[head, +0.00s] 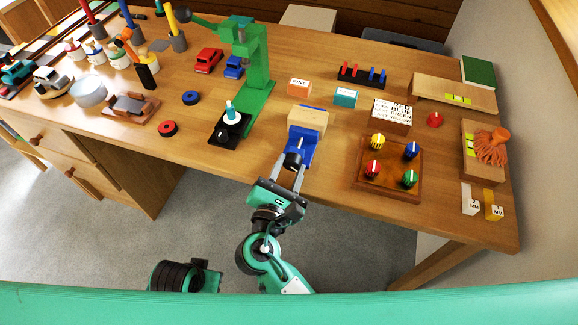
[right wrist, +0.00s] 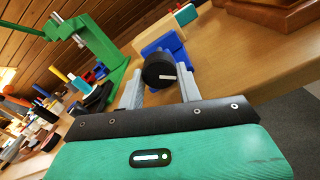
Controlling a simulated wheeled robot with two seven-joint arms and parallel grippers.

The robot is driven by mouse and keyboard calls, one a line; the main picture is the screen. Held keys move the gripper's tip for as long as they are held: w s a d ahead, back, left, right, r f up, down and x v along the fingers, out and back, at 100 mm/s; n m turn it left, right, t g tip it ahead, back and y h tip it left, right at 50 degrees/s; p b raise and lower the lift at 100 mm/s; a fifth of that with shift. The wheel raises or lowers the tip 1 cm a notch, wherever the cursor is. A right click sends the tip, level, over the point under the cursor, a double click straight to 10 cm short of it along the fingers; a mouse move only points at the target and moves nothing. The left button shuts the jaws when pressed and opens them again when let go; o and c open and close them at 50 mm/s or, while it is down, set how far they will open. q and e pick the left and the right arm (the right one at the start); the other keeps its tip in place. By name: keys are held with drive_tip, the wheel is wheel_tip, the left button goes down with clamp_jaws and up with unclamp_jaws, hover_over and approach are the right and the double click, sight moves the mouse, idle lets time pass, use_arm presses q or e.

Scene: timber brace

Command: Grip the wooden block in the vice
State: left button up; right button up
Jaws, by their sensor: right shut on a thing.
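The blue vice (head: 301,148) stands near the front edge of the table, and it also shows in the right wrist view (right wrist: 150,48). The pale wooden block (head: 307,119) sits upright between its front and back jaws. I cannot tell whether both jaws touch the block. A black round knob (head: 292,161) with a white mark is on the vice's near end. My right gripper (head: 294,170) is shut on this knob, with one finger on each side of it in the right wrist view (right wrist: 160,72).
A green press (head: 256,70) stands left of the vice. A brown board with several coloured knobs (head: 389,165) lies to the right. An orange box (head: 299,86) and a teal box (head: 345,97) sit behind. The table's front edge is close to the gripper.

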drive_tip(key=o, duration=1)
drive_tip(key=v, duration=1.4)
drive_tip(key=shift+w, duration=0.1)
